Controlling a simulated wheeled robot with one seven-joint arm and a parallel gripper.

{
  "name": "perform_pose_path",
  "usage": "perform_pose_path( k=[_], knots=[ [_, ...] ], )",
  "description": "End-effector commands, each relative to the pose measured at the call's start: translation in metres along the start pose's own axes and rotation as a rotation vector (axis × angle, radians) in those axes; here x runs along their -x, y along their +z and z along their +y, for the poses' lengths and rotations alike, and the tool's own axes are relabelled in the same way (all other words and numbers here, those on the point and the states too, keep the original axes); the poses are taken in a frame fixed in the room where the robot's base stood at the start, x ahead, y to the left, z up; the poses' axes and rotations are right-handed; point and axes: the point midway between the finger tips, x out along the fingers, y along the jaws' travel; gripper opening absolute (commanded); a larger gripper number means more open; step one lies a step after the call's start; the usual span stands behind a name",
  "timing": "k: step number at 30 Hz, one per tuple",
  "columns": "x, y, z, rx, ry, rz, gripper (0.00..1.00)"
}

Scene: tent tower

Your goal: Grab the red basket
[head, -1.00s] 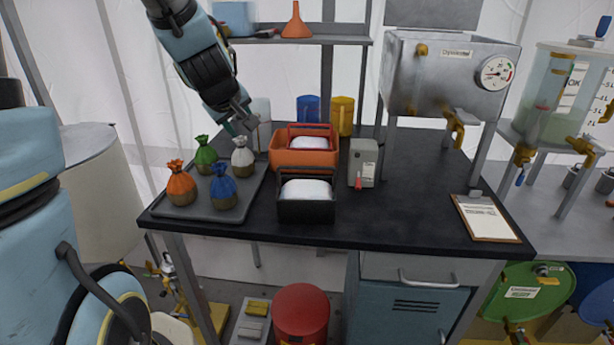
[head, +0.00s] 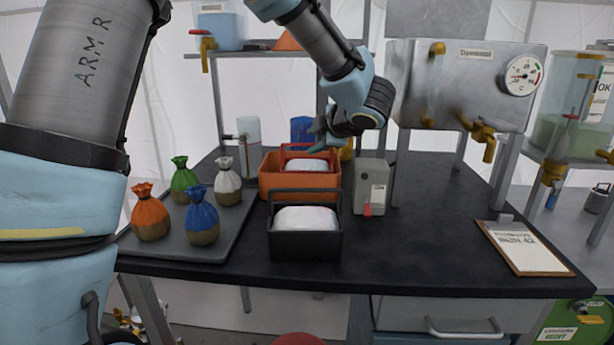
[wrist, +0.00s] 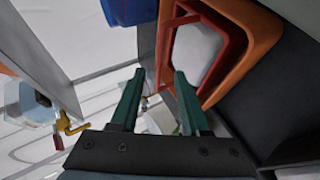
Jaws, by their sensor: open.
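The red basket (head: 285,157) sits within an orange bin (head: 284,183) on the black table, with a white load inside it. In the wrist view the red basket (wrist: 235,45) and the orange bin (wrist: 266,30) fill the upper right. My gripper (head: 322,140) is over the back right of the basket, partly hidden by my wrist. Its green fingers (wrist: 160,76) are open, with the right fingertip close to the basket's edge in the wrist view. Nothing is held between them. Whether they touch the basket cannot be told.
A black basket (head: 304,246) with a white load stands in front. A grey box (head: 371,186) is to the right. A tray (head: 210,243) with several tied sacks is at left. A blue container (head: 301,130) stands behind. The right front of the table is clear except for a clipboard (head: 525,248).

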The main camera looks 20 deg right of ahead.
Motion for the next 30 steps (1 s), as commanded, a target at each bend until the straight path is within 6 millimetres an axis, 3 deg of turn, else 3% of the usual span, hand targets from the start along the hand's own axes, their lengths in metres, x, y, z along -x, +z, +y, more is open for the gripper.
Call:
perform_pose_path(
  k=[13, 22, 30],
  knots=[
    [-0.050, -0.009, 0.001, 0.000, 0.000, 0.000, 0.46],
    [-0.056, -0.009, 0.000, -0.001, 0.002, -0.001, 0.46],
    [-0.056, -0.008, 0.000, -0.001, 0.002, -0.001, 0.18]
  ],
)
